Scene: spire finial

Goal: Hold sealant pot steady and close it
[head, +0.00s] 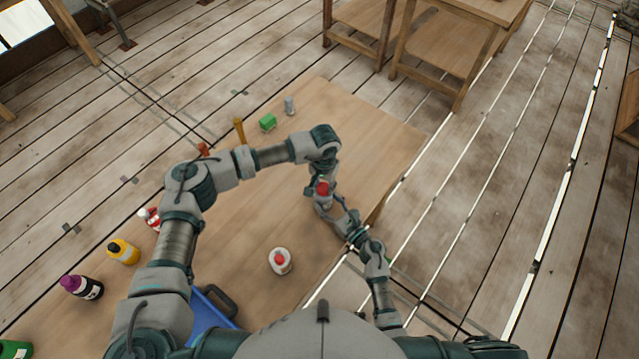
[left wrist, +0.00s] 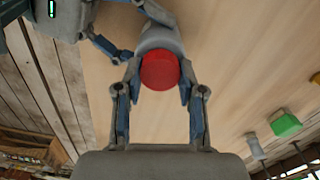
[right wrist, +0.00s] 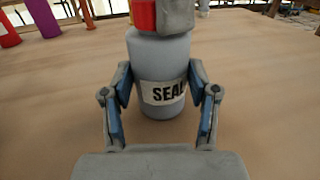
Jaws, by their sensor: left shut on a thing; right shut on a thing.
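The sealant pot (right wrist: 160,95) is a grey cylinder with a white label reading "SEA", standing upright on the wooden table. My right gripper (right wrist: 162,100) has its fingers on both sides of the pot's body and is shut on it. The red lid (left wrist: 160,71) sits at the top of the pot, and it also shows in the head view (head: 322,188). My left gripper (left wrist: 158,90) is shut on the red lid from above, a finger on each side. In the right wrist view, a left finger hides part of the lid. Whether the lid is seated fully I cannot tell.
On the table (head: 225,250) stand a white bottle with a red cap (head: 280,261), a yellow bottle (head: 123,252), a purple-capped bottle (head: 82,287) and a green block (head: 267,122). A blue tray (head: 212,318) lies near my body. The table's right edge is close to my right arm.

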